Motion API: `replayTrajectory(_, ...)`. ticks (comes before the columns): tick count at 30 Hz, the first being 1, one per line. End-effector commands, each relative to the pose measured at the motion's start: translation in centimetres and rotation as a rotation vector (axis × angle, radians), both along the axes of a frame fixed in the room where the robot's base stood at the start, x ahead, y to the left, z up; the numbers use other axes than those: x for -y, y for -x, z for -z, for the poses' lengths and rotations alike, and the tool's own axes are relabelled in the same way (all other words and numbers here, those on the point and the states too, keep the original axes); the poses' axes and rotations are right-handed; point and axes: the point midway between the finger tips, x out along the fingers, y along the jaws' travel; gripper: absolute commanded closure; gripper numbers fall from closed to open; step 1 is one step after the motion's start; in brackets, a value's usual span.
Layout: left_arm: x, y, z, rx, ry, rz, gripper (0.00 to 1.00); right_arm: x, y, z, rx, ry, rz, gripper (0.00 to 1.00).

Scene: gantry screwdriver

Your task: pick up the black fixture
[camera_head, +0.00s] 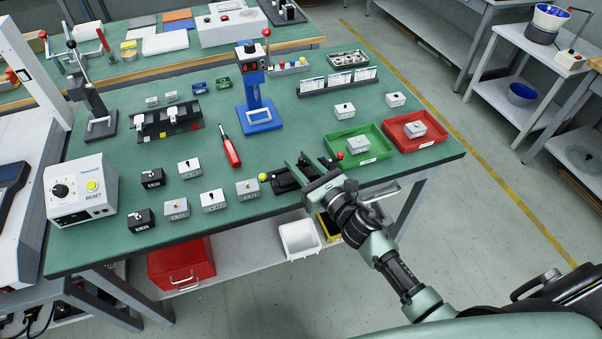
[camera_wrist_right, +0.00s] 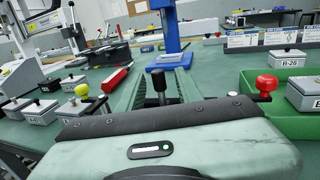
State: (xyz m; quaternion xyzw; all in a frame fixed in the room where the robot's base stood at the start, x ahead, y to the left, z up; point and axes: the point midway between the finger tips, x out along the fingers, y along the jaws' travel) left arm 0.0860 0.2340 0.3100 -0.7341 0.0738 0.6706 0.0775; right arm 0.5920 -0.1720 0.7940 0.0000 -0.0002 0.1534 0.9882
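The black fixture (camera_head: 284,183) lies near the front edge of the green table. It is a dark bar with a yellow ball at its left end and a red ball at its right end. In the right wrist view its upright black handle (camera_wrist_right: 160,88) stands in the middle. My right gripper (camera_head: 299,168) reaches over the fixture from the front right and hides part of it. Its two fingers are apart, with the handle seen between them in the wrist view; I cannot tell whether either finger touches it. My left gripper is not in view.
A green tray (camera_head: 381,148) and a red tray (camera_head: 442,137), each holding a grey box, are right of the fixture. Several grey boxes stand to its left. A red screwdriver (camera_head: 230,150) and a blue press stand (camera_head: 260,119) are behind. Bare tabletop lies between.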

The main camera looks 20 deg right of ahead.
Motion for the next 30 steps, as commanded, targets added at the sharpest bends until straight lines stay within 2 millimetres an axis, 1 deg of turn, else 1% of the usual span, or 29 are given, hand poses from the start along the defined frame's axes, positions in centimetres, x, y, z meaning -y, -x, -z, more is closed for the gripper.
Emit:
replayTrajectory(1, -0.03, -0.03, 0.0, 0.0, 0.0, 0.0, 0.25, 0.0, 0.01, 0.0, 0.0, 0.0, 0.0, 0.81)
replayTrajectory(2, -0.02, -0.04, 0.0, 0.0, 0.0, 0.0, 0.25, 0.0, 0.01, 0.0, 0.0, 0.0, 0.0, 0.9)
replayTrajectory(3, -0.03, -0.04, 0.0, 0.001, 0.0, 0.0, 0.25, 0.01, 0.02, 0.0, 0.0, 0.0, 0.0, 1.0)
replayTrajectory(30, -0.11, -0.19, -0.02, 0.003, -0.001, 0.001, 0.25, 0.01, 0.04, 0.03, -0.001, 0.0, 0.0, 1.0)
